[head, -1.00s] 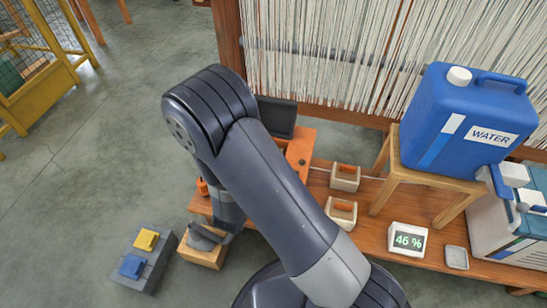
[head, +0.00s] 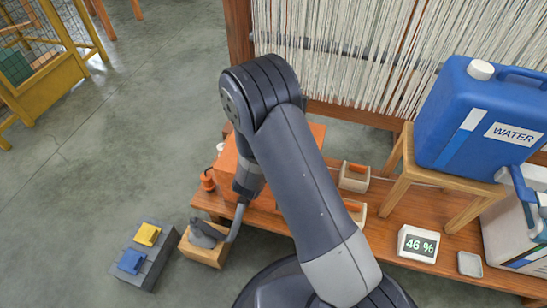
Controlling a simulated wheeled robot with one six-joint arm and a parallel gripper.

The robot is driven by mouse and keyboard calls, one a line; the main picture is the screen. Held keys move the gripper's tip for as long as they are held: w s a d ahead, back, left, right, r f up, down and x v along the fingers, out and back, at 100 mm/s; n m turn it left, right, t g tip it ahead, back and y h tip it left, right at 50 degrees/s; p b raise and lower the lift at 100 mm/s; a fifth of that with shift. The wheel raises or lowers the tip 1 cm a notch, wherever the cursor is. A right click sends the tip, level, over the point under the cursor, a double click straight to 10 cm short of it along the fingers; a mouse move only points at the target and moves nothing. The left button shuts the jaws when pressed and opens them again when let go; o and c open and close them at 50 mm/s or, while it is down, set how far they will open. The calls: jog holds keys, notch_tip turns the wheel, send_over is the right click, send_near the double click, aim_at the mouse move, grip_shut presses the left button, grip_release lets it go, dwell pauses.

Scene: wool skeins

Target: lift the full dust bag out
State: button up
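I cannot make out a dust bag in the head view. An orange box (head: 226,167) stands on the left end of the wooden bench, largely covered by my arm. The lower end of my arm comes down in front of this box. My gripper's fingers cannot be made out there, so whether they hold anything does not show. A dark grey tool (head: 207,232) rests on a small wooden block (head: 203,254) just left of the bench; a grey curved piece runs from it up towards my arm's end.
A blue water canister (head: 478,115) stands on a wooden stool (head: 393,190). The bench (head: 388,236) also carries a display reading 46 % (head: 418,244), a small tray (head: 470,264) and small boxes (head: 354,177). A grey block with yellow and blue pieces (head: 150,256) lies on open floor.

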jog(key=shift+c, duration=0.6)
jog(key=c, duration=1.2)
jog(key=shift+c, duration=0.2)
